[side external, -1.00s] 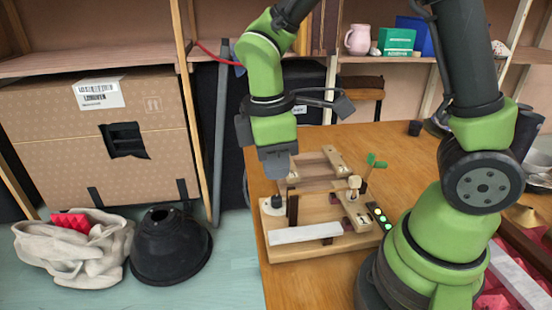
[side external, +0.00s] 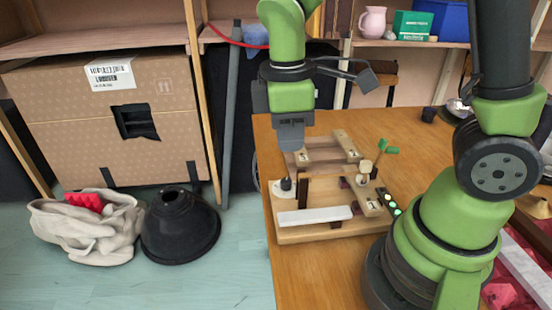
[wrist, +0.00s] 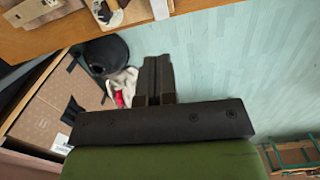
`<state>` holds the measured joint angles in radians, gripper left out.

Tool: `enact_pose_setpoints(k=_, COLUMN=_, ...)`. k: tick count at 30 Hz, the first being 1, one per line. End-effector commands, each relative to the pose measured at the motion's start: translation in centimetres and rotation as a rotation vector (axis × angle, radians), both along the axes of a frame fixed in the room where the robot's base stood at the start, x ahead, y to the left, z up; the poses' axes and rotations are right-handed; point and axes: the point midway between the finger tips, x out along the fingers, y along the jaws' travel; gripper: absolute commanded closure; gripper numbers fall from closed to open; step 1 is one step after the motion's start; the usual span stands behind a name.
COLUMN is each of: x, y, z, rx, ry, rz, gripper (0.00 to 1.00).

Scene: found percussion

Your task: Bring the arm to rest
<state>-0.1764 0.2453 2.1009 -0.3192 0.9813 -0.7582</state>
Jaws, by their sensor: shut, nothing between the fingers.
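My gripper (side external: 290,137) points down above the back left part of a wooden percussion device (side external: 345,232) on the table. It is shut and empty. In the wrist view my gripper (wrist: 158,62) shows as two dark fingers pressed together, with floor behind them. The device carries a white bar (side external: 315,215), a small black knob (side external: 286,184) on a white patch, a round wooden mallet head (side external: 365,167) and a green lever (side external: 388,147). Lit green buttons (side external: 392,205) sit at its right side. I cannot tell whether the gripper touches the device.
The wooden table (side external: 262,140) ends at the left of the device. On the floor stand a black cone (side external: 180,235), a cloth bag (side external: 85,240) and a cardboard box (side external: 105,150). Shelves behind hold a pink jug (side external: 372,22) and a green box (side external: 412,25).

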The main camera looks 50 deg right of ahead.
Motion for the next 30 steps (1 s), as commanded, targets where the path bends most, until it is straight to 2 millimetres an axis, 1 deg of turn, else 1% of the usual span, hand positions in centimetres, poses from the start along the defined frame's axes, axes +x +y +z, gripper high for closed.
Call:
enact_pose_setpoints(k=4, x=-1.5, y=-0.4, z=3.6, rx=0.073, ry=-0.141, rz=-0.222, gripper=1.0)
enact_pose_setpoints(k=6, x=-2.7, y=-0.6, z=5.4, rx=0.126, ry=-0.217, rz=-0.36, gripper=1.0)
enact_pose_setpoints(k=9, x=-4.5, y=-0.8, z=7.5, rx=0.215, ry=-0.319, rz=-0.554, gripper=1.0)
enact_pose_setpoints(k=12, x=-6.3, y=-0.9, z=9.0, rx=0.312, ry=-0.404, rz=-0.727, gripper=1.0)
enact_pose_setpoints(k=15, x=-7.8, y=-0.9, z=10.0, rx=0.4, ry=-0.468, rz=-0.866, gripper=1.0)
enact_pose_setpoints(k=19, x=-9.0, y=-0.8, z=10.5, rx=0.483, ry=-0.515, rz=-0.979, gripper=1.0)
enact_pose_setpoints(k=24, x=-9.5, y=-0.8, z=10.7, rx=0.521, ry=-0.531, rz=-1.032, gripper=1.0)
enact_pose_setpoints(k=30, x=-9.5, y=-0.8, z=10.7, rx=0.521, ry=-0.531, rz=-1.031, gripper=1.0)
